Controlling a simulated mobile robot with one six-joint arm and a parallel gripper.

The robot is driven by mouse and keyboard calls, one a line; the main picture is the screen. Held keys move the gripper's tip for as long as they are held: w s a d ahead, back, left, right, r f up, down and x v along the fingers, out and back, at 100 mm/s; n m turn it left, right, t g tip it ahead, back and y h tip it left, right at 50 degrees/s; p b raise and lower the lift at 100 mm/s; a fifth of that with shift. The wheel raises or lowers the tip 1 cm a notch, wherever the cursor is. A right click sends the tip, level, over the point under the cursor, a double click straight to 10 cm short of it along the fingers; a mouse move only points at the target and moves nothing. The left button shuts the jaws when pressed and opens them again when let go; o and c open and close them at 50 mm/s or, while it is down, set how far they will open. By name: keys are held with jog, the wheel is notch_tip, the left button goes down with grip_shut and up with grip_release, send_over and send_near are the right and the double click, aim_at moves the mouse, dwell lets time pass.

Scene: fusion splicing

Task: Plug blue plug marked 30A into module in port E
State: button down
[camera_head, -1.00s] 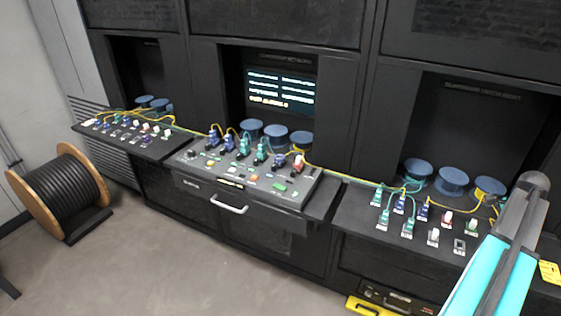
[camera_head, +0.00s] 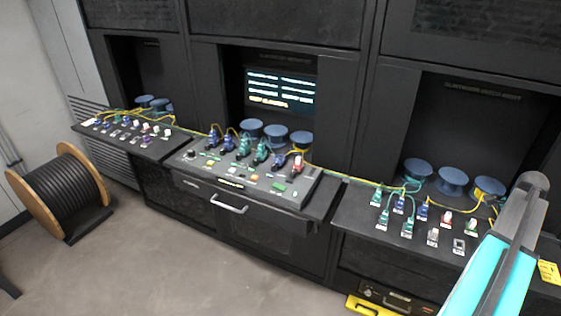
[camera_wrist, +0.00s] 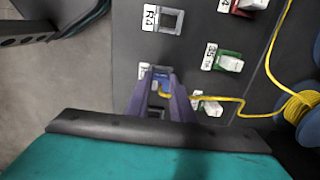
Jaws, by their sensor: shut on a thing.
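In the wrist view my gripper (camera_wrist: 160,101) has its purple fingers closed on a small blue plug (camera_wrist: 162,84), only partly visible between them. A yellow cable seems to run from it to the right. The plug is close to the right bench's dark panel, beside a partly hidden white label; I cannot tell whether it is seated or lifted. Its 30A marking cannot be read. In the head view my gripper is out of sight behind my teal arm. The middle console (camera_head: 262,186) carries several plugs and sockets; no port E marking is readable.
In the wrist view an empty grey socket (camera_wrist: 171,20) marked R4, a green-based white plug (camera_wrist: 229,62) marked R5 and another whitish plug (camera_wrist: 209,107) are nearby. A cable reel (camera_head: 66,192) stands on the floor at left.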

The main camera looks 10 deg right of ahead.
jog(key=shift+r+p, duration=1.9)
jog(key=shift+r, duration=1.1)
